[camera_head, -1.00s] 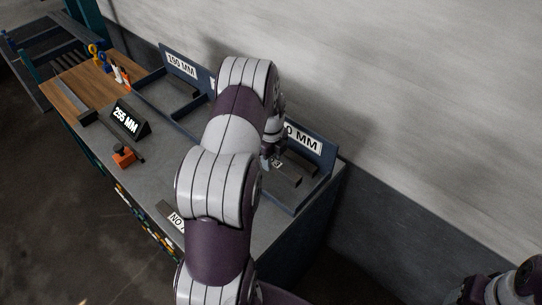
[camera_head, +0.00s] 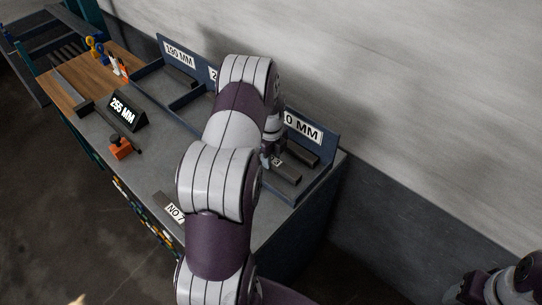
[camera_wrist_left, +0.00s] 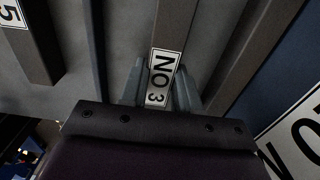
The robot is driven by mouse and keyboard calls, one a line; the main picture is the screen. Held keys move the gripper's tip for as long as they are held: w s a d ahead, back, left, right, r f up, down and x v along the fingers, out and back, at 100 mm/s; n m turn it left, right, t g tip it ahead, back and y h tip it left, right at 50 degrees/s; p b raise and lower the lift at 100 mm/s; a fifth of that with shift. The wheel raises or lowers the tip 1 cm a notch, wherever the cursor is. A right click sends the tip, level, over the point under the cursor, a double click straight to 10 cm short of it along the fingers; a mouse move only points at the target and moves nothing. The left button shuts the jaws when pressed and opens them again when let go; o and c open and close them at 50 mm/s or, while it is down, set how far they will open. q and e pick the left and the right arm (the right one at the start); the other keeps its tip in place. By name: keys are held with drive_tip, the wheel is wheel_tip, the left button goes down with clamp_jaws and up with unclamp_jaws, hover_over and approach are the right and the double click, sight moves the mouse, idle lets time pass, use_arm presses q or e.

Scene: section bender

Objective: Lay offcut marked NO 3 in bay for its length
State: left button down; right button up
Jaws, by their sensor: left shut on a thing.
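The offcut marked NO 3 (camera_wrist_left: 177,25) is a dark grey bar with a white label, between the two fingers of my left gripper (camera_wrist_left: 161,90) in the left wrist view. The fingers are shut on its labelled end. In the head view the offcut (camera_head: 287,174) lies inside the right-hand bay (camera_head: 318,188), under a sign ending in "0 MM" (camera_head: 302,130). My left gripper (camera_head: 270,155) is partly hidden by my arm. I cannot tell whether the bar touches the bay floor.
Another bar (camera_head: 302,150) lies behind it in the same bay. A 130 MM bay (camera_head: 180,55) is farther left. A 255 MM display (camera_head: 127,108) and an orange block (camera_head: 120,149) stand on the bench. Another labelled bar (camera_head: 163,204) lies at the front edge.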

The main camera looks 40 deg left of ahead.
use_arm(q)
drive_tip(key=shift+f, duration=0.15)
drive_tip(key=c, duration=0.7)
unclamp_jaws()
drive_tip(key=shift+c, duration=0.2)
wheel_tip(320, 180, up, 13)
drive_tip(key=b, duration=0.3)
drive_tip(key=s+d+f+n+t, duration=0.1)
drive_tip(key=s+d+n, duration=1.4)
drive_tip(key=d+n, duration=0.3)
drive_tip(key=shift+s+d+n, duration=0.2)
drive_tip(key=shift+d+n, duration=0.2)
drive_tip(key=shift+d, duration=0.4)
